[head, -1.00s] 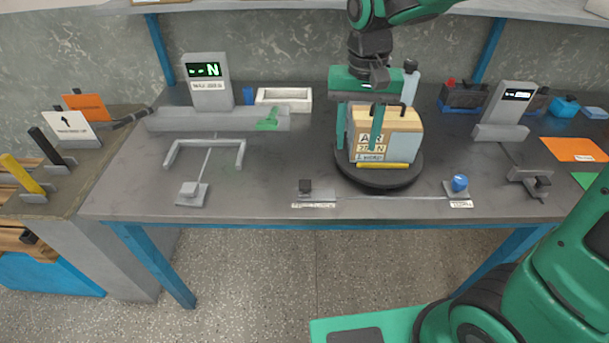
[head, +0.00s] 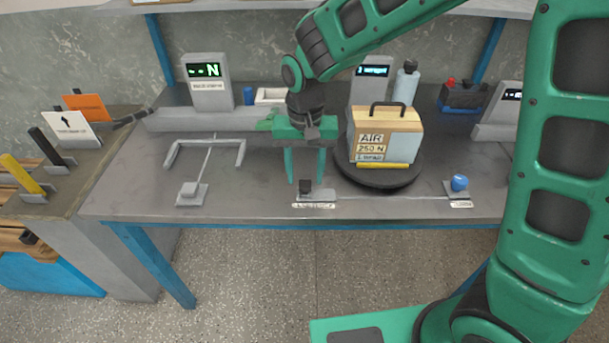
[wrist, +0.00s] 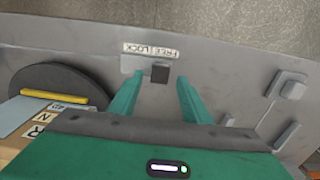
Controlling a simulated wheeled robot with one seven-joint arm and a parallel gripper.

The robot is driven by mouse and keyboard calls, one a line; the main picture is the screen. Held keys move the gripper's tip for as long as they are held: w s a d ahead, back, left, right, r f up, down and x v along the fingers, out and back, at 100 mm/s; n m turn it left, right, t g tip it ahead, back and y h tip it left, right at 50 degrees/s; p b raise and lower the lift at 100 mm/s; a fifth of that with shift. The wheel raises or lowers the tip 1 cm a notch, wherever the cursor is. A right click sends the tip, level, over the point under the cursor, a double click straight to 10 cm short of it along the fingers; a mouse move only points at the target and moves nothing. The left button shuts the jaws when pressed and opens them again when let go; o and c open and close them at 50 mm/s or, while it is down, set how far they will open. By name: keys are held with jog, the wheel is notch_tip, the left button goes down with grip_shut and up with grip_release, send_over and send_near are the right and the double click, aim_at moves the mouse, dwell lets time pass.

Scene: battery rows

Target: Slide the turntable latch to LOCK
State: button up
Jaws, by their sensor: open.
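The turntable latch is a small dark knob (head: 305,186) on a light grey plate at the table's front edge. In the head view it sits near the plate's left end. In the wrist view the knob (wrist: 160,73) lies beside an upside-down label (wrist: 150,50) with FREE and LOCK, nearer its right part. My gripper (head: 305,180) is open and empty, pointing down. Its two teal fingertips (wrist: 159,78) show on either side of the knob, with gaps; their height above it is hard to tell. The black turntable (head: 375,178) carries a case (head: 400,145) marked AIR.
A thin rod (head: 390,197) runs right from the latch to a blue knob (head: 460,183). A grey bracket (head: 205,143) and small block (head: 190,190) are at the left. A display post (head: 208,85) stands behind. The tabletop between bracket and latch is clear.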

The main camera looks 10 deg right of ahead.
aim_at(326, 194)
jog(key=shift+f, duration=0.85)
jog(key=shift+c, duration=0.4)
grip_shut()
jog(key=shift+s+d, duration=0.15)
jog(key=shift+d, duration=1.2)
jog(key=shift+s+d, duration=0.1)
jog(key=shift+d, duration=1.25)
jog(key=shift+o, duration=0.4)
grip_release()
jog(key=shift+r, duration=0.1)
notch_tip(326, 194, up, 11)
jog(key=shift+f, duration=0.2)
